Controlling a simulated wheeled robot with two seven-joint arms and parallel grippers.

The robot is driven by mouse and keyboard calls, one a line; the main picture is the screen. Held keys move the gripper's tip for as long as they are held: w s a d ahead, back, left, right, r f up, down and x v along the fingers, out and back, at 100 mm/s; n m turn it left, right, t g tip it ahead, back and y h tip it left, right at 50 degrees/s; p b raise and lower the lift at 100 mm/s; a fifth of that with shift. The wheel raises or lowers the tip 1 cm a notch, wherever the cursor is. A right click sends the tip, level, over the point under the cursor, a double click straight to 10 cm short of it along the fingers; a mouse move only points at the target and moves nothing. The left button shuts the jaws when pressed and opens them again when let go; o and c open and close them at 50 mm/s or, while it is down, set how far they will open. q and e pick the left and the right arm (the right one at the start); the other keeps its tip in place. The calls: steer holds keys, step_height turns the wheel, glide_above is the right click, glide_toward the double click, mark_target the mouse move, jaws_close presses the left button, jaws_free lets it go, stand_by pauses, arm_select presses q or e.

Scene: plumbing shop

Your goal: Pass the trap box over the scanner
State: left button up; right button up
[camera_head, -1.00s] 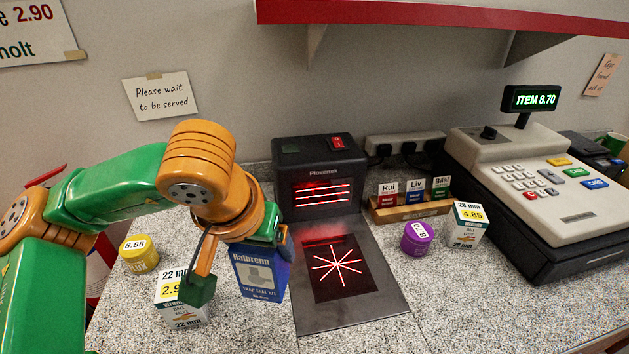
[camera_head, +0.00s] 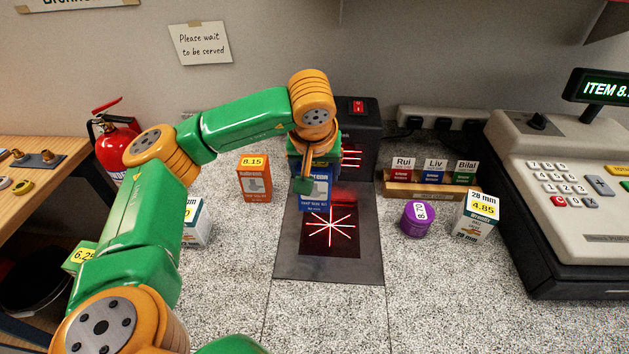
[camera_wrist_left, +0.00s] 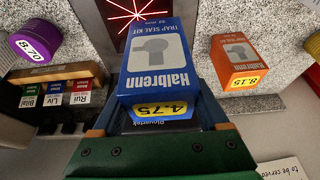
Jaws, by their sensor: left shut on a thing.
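The trap box, a blue Halbrenn trap seal kit box (camera_head: 314,193) with a yellow 4.75 label, is held over the back part of the scanner's flat plate. It fills the middle of the left wrist view (camera_wrist_left: 157,62). My left gripper (camera_head: 313,165) is shut on it; the fingers show at the box's sides in the wrist view (camera_wrist_left: 157,128). The scanner (camera_head: 287,262) has a dark plate with a red star of lines in its window (camera_head: 330,235), just in front of the box. Its upright part (camera_head: 365,125) is partly hidden behind my gripper. My right gripper is not in view.
An orange 8.15 box (camera_head: 254,180) stands left of the scanner. A white box (camera_head: 195,225) is partly behind my arm.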

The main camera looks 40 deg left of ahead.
arm_select(q)
steer(key=w+f+p, duration=0.2)
steer(key=w, duration=0.6)
steer(key=s+d+r+p, duration=0.4)
steer(key=s+d+r, duration=0.2)
steer(key=s+r, duration=0.4)
steer(key=shift+s+d+p, duration=0.15)
steer(key=shift+s+p, duration=0.15)
steer(key=shift+s, duration=0.5)
